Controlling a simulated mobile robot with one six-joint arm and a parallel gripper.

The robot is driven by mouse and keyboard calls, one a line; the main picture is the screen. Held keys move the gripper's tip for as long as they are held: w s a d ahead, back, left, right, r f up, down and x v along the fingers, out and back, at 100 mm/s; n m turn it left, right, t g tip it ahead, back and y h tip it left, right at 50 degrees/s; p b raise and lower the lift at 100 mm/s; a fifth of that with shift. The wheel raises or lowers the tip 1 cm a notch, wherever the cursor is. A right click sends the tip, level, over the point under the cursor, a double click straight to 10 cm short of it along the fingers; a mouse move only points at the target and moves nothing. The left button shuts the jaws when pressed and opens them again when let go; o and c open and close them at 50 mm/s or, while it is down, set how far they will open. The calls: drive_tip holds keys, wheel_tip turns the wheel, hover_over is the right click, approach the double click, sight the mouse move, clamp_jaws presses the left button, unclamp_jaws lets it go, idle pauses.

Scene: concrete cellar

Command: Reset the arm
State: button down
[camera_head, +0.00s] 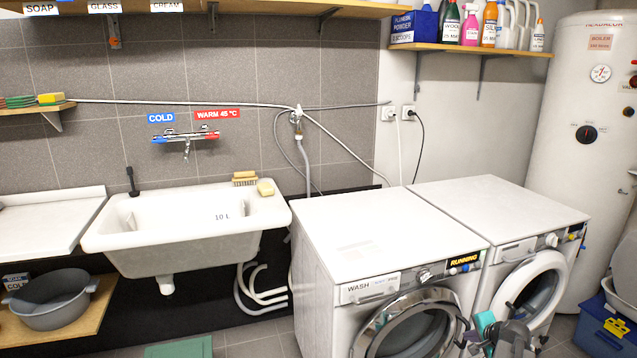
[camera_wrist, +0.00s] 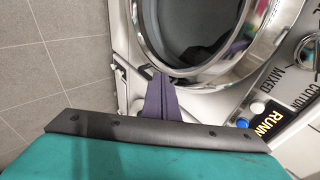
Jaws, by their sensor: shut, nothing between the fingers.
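My gripper (camera_wrist: 156,78) shows in the wrist view as two dark purple-grey fingers pressed together, with nothing between them. Its teal body with a dark bar fills the bottom of that view. The fingers lie in front of the left washing machine (camera_head: 385,245), near the rim of its round door. In the head view, teal and grey parts of my arm show at the bottom edge, in front of the gap between the two machines. The fingertips are hard to make out there. The left machine carries a "RUNNING" label, also partly seen in the wrist view (camera_wrist: 268,128).
The right washing machine (camera_head: 535,262) has its round door standing open. A boiler (camera_head: 590,150) and a blue box (camera_head: 597,335) stand at the right. A white sink (camera_head: 185,225) is at the left. A shelf (camera_head: 470,47) with bottles hangs above the machines, whose tops are clear.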

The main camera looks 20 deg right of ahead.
drive_tip(key=s+a+f+n+g+y+p, duration=0.1)
drive_tip(key=a+f+n+g+y, duration=0.15)
drive_tip(key=a+f, duration=0.6)
drive_tip(key=a+f+n+g+y, duration=0.1)
drive_tip(key=a+f+n, duration=0.3)
drive_tip(key=a, duration=1)
drive_tip(key=s+a+f+n+g+y+p, duration=0.1)
drive_tip(key=a+f+n+g, duration=0.15)
drive_tip(key=a+f, duration=0.7)
drive_tip(key=s+a+f+n+g+h+p, duration=0.1)
drive_tip(key=s+a+n, duration=0.4)
drive_tip(key=s+a, duration=0.5)
drive_tip(key=s+a+f+n+g+h, duration=0.1)
drive_tip(key=s+a+f+n+g, duration=0.3)
drive_tip(key=s+a, duration=0.7)
drive_tip(key=s+n+g, duration=0.1)
drive_tip(key=s+g, duration=0.1)
drive_tip(key=shift+s+a+g+p, duration=0.15)
drive_tip(key=shift+g+p, duration=0.15)
drive_tip(key=shift+p, duration=0.05)
